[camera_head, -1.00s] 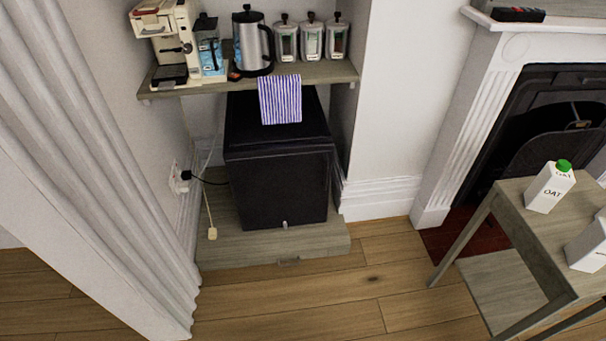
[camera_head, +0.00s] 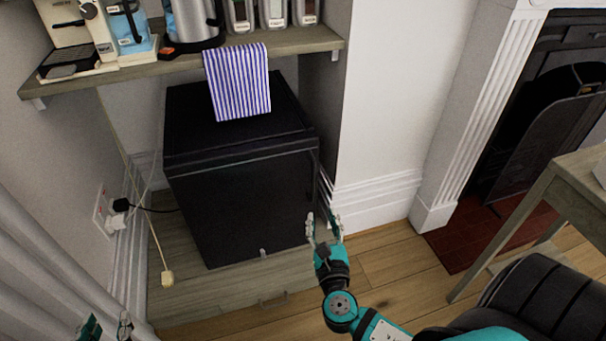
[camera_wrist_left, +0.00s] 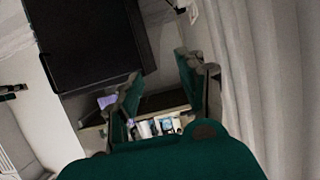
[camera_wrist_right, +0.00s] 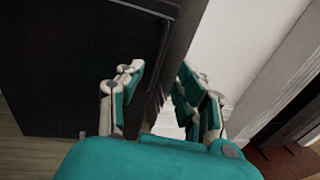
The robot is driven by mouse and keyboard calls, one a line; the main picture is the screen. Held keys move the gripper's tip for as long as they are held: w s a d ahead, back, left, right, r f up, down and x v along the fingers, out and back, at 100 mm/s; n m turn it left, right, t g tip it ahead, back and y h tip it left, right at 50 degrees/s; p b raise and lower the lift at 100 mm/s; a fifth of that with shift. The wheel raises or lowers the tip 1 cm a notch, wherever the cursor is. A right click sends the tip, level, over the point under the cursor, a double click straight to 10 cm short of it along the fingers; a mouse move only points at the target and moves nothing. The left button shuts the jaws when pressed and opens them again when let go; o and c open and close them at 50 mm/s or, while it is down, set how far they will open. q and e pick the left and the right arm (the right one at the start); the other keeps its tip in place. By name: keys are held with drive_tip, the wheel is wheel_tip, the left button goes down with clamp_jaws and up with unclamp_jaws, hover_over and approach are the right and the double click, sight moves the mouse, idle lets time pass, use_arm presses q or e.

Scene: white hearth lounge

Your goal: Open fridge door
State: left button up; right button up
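The black fridge (camera_head: 245,205) stands under the shelf with its door shut. It also shows in the left wrist view (camera_wrist_left: 90,40) and in the right wrist view (camera_wrist_right: 70,70). My right gripper (camera_head: 324,224) is open and empty, near the fridge's right front edge. In the right wrist view its fingers (camera_wrist_right: 158,95) are apart, with the fridge's side edge beyond them. Whether it touches the door cannot be told. My left gripper (camera_head: 105,325) is at the bottom left, partly cut off. In the left wrist view its fingers (camera_wrist_left: 158,85) are apart and empty.
A striped towel (camera_head: 238,82) hangs from the shelf (camera_head: 290,42), which holds a coffee machine (camera_head: 80,30) and kettle (camera_head: 193,20). The fridge stands on a low wooden platform (camera_head: 215,290). A plug and cable (camera_head: 122,205) are left. A table (camera_head: 575,185) stands right.

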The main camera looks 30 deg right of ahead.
drive_tip(key=b, duration=0.1)
approach(313, 174)
drive_tip(key=w, duration=0.2)
drive_tip(key=x, duration=0.3)
drive_tip(key=d+b+x, duration=0.1)
drive_tip(key=x, duration=0.3)
drive_tip(key=shift+w+d+f+b, duration=0.1)
drive_tip(key=shift+b, duration=0.2)
use_arm(q)
wheel_tip(313, 174, up, 12)
drive_tip(key=w+d+t+h, duration=0.1)
drive_tip(key=d+t+h, duration=0.1)
drive_tip(key=t, duration=0.5)
drive_tip(key=shift+t+h, duration=0.3)
drive_tip(key=shift+h, duration=0.1)
use_arm(e)
drive_tip(key=shift+w+d, duration=0.25)
drive_tip(key=shift+w, duration=0.25)
use_arm(q)
drive_tip(key=shift+w, duration=0.1)
use_arm(e)
drive_tip(key=shift+c, duration=0.4)
clamp_jaws()
